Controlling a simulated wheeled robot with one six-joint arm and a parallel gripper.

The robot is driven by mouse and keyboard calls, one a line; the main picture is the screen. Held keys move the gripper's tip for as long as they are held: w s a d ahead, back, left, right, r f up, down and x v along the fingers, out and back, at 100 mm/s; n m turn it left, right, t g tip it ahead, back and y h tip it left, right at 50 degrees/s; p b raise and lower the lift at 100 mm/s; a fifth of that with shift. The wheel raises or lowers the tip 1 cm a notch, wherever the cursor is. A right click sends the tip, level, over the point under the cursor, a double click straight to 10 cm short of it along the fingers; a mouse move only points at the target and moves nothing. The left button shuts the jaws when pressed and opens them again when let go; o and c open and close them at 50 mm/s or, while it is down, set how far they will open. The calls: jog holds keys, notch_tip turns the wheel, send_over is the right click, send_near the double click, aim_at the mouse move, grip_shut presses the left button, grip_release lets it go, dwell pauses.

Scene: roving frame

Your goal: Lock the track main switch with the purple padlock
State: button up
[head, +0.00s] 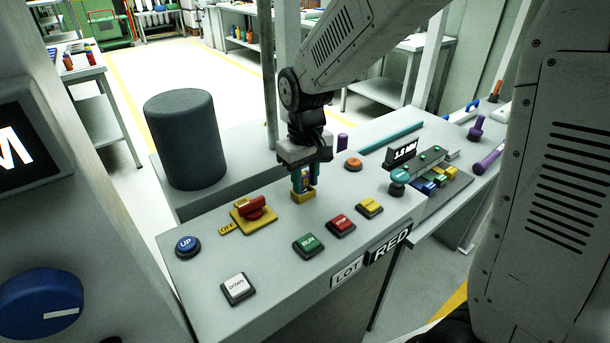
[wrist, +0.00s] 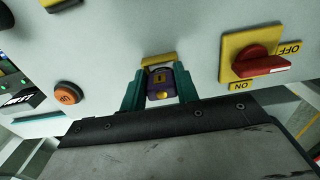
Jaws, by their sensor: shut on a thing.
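My gripper (head: 304,190) is over the sloped console, its teal fingers shut on the purple padlock (wrist: 160,84). The main switch (head: 252,208), a red handle on a yellow plate with ON and OFF labels, is left of my gripper in the head view. It also shows at right in the wrist view (wrist: 258,63). The padlock's shackle is not clearly visible.
Green RUN (head: 308,245), red STOP (head: 341,225) and yellow (head: 369,207) buttons are in front of my gripper. An orange button (head: 353,163) is to its right. A gauge fixture with coloured blocks (head: 430,183) stands further right. A dark cylinder (head: 185,140) stands behind left.

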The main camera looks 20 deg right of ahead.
aim_at(305, 175)
jog(key=shift+f, duration=0.2)
jog(key=o, duration=1.1)
notch_tip(305, 175, up, 8)
jog(key=shift+f, duration=0.1)
jog(key=s+d+r+m, duration=0.1)
jog(key=s+d, duration=0.1)
jog(key=s, duration=0.6)
jog(key=s+d+r+m+t, duration=0.1)
jog(key=s+d+r, duration=0.1)
jog(key=s, duration=0.6)
jog(key=s+d+r+m, duration=0.1)
jog(key=s+d, duration=0.3)
jog(key=s, duration=0.4)
jog(key=shift+d+r+m, duration=0.15)
jog(key=shift+r+m, duration=0.15)
